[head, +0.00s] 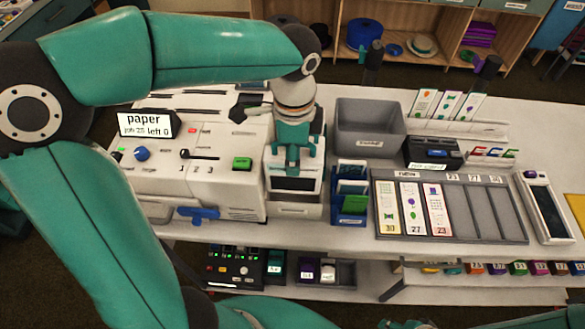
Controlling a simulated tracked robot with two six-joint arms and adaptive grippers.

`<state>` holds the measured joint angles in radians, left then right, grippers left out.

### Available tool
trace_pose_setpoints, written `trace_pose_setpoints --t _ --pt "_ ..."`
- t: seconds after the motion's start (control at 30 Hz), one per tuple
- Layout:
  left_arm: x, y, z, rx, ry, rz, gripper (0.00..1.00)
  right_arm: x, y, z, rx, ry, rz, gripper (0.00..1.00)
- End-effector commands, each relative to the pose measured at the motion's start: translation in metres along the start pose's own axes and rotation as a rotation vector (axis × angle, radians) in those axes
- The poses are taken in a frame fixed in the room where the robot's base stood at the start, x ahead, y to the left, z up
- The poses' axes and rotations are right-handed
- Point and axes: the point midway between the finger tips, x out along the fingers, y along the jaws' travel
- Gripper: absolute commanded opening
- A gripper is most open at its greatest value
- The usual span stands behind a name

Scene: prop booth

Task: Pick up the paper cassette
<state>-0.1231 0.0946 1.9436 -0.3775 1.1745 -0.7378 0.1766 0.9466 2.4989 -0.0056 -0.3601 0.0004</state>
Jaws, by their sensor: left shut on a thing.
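My left gripper (292,158) reaches down from above, its teal fingers shut on the paper cassette. What looks like the cassette is a white box with a dark front panel (295,184), at the right end of the white printing machine (200,170). The fingers and wrist cover its upper part, so the grip itself is mostly hidden. I cannot tell whether the cassette is clear of the machine.
A grey bin (369,113) and a blue card holder (350,222) stand right of the machine. A grey tray (455,238) holds several tall cards. A handheld device (546,209) lies at the right. A lower shelf carries a button panel (235,266) and small boxes.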

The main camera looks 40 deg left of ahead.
Motion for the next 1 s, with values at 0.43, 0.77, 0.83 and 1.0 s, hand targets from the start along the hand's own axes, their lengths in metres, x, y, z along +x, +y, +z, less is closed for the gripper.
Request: trace_pose_setpoints --t 0.43,0.77,0.83,1.0 --pt "-0.085 0.0 -0.001 0.002 0.003 -0.003 0.0 -0.002 -0.001 0.0 0.0 0.0 0.0 0.4" --pt "-0.109 0.0 -0.001 0.001 0.001 -0.001 0.0 -0.003 -0.001 0.0 0.0 0.0 0.0 0.4" --pt "-0.11 0.0 -0.001 0.001 0.001 -0.001 0.0 -0.003 -0.001 0.0 0.0 0.0 0.0 0.4" --pt "-0.111 0.0 -0.001 0.001 0.0 -0.001 0.0 -0.003 -0.001 0.0 0.0 0.0 0.0 0.4"
